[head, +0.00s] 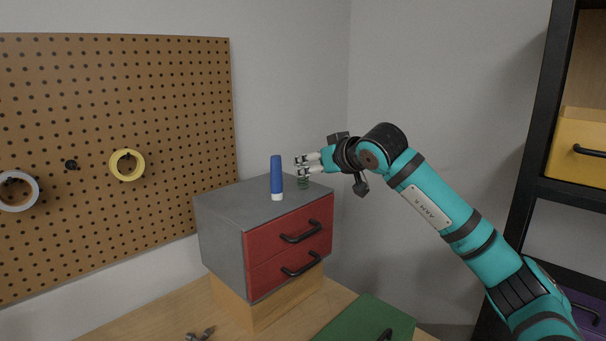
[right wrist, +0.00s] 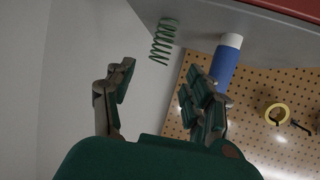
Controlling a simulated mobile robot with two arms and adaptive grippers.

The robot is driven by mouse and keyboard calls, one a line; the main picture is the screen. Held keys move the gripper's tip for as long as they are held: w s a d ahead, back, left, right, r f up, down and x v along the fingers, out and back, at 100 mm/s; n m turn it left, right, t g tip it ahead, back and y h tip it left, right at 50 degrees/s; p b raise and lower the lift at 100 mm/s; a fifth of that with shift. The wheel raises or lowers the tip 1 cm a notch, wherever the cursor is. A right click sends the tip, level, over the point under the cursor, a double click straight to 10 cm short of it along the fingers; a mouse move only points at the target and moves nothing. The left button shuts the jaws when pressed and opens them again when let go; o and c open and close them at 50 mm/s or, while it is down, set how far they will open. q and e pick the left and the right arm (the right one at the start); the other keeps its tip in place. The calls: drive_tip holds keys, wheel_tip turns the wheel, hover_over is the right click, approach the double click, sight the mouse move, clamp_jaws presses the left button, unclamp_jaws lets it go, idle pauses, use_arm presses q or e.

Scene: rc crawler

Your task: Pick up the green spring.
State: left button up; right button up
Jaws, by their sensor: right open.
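The green spring (head: 303,183) stands on the grey top of the drawer cabinet (head: 228,197), right of a blue bottle. In the right wrist view the spring (right wrist: 164,41) shows whole, ahead of the fingertips and roughly in line with the gap between them. My right gripper (head: 298,166) is open and empty, just above the spring in the head view. In the right wrist view its two fingers (right wrist: 158,78) are spread apart and do not touch the spring. My left gripper is not in view.
The blue bottle (head: 276,176) with a white lower end stands close left of the spring. Red drawers (head: 288,244) face front. A pegboard (head: 120,210) with tape rolls hangs at the left. A green box (head: 365,318) and pliers (head: 201,333) lie below. A dark shelf (head: 538,130) stands right.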

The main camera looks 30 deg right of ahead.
sight(304, 166)
drive_tip(key=p+x, duration=0.1)
drive_tip(key=x, duration=0.3)
drive_tip(key=shift+d+r+p, duration=0.15)
drive_tip(key=shift+p, duration=0.15)
drive_tip(key=shift+w+f, duration=0.25)
drive_tip(key=shift+w, duration=0.1)
drive_tip(key=shift+s, duration=0.1)
drive_tip(key=shift+r, duration=0.1)
drive_tip(key=shift+c, duration=1.2)
drive_tip(key=c, duration=0.7)
